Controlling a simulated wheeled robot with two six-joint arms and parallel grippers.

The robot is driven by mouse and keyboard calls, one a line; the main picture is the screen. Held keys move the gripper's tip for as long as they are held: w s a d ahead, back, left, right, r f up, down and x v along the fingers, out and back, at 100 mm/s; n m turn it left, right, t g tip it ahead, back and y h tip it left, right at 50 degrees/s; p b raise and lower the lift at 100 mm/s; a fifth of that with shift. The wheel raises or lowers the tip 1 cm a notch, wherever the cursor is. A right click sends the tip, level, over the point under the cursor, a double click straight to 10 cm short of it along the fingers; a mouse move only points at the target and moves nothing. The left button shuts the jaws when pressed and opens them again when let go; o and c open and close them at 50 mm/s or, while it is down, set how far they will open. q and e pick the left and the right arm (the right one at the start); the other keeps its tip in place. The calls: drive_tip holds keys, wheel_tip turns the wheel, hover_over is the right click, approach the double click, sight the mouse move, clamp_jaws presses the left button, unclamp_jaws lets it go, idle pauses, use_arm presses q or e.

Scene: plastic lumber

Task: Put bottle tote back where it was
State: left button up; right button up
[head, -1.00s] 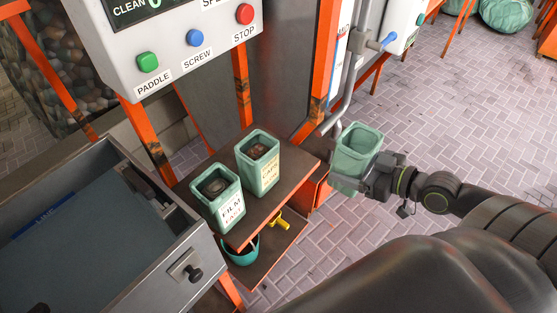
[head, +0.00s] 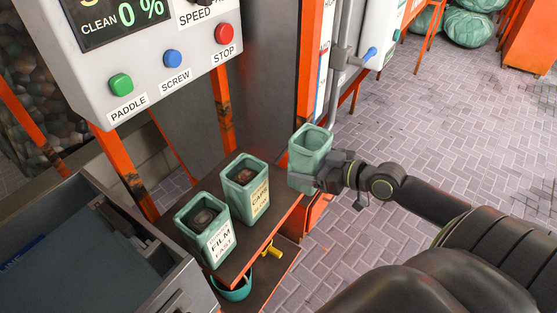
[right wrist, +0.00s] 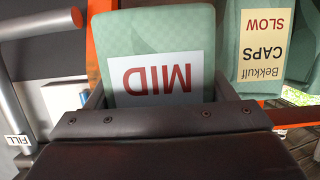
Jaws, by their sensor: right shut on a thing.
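A pale green open-topped tote (head: 309,150) is held in my right gripper (head: 322,180), at the far right end of the brown shelf (head: 262,235). In the right wrist view the held tote (right wrist: 155,40) fills the middle, with a white label reading MID in red; the jaws (right wrist: 155,105) close on its sides. It looks upright and empty. I cannot tell whether its base touches the shelf. My left gripper is not in view.
The CAPS tote (head: 246,188) and the FILM tote (head: 204,228) stand on the shelf, left of the held tote. A control panel (head: 150,60) with buttons hangs above.

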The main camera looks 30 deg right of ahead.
drive_tip(key=w+a, duration=0.1)
drive_tip(key=w, duration=0.1)
drive_tip(key=w+a, duration=0.1)
drive_tip(key=w, duration=0.2)
drive_tip(key=w+a, duration=0.1)
drive_tip(key=w, duration=0.2)
drive_tip(key=shift+a, duration=0.15)
drive_tip(key=shift+w+f, duration=0.1)
drive_tip(key=shift+f, duration=0.05)
wheel_tip(320, 180, down, 2)
drive_tip(key=shift+f, duration=0.6)
drive_tip(key=shift+f+b, duration=0.2)
drive_tip(key=shift+b, duration=0.2)
drive_tip(key=o, duration=1)
drive_tip(key=shift+c, duration=0.2)
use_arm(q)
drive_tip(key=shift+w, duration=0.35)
use_arm(e)
drive_tip(key=shift+r, duration=0.15)
